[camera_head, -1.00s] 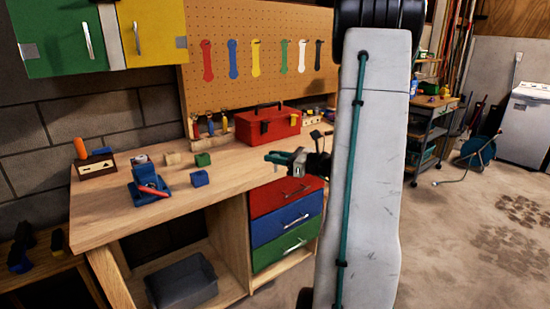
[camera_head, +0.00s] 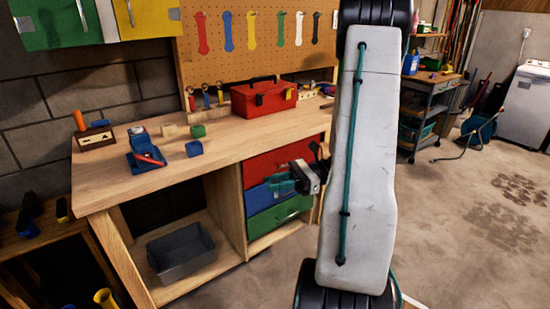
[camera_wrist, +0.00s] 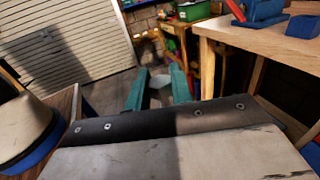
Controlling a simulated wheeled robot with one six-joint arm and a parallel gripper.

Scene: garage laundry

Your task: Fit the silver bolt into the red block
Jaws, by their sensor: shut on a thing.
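My gripper (camera_head: 283,181) has teal fingers and hangs in front of the bench's drawers, below the bench top. In the wrist view my gripper (camera_wrist: 158,78) has a small greyish thing (camera_wrist: 160,83) between its fingers, which looks like the silver bolt; its shape is hard to make out. A blue vise (camera_head: 143,155) with a red piece (camera_head: 152,161) at its front stands on the bench, left of my gripper and apart from it. I cannot tell whether that piece is the red block. The vise also shows in the wrist view (camera_wrist: 262,8).
The wooden bench (camera_head: 110,185) carries a blue block (camera_head: 194,148), a green block (camera_head: 198,131), a wooden holder (camera_head: 96,138) and a red toolbox (camera_head: 263,97). A grey bin (camera_head: 180,252) is on its lower shelf. Open floor lies to the right.

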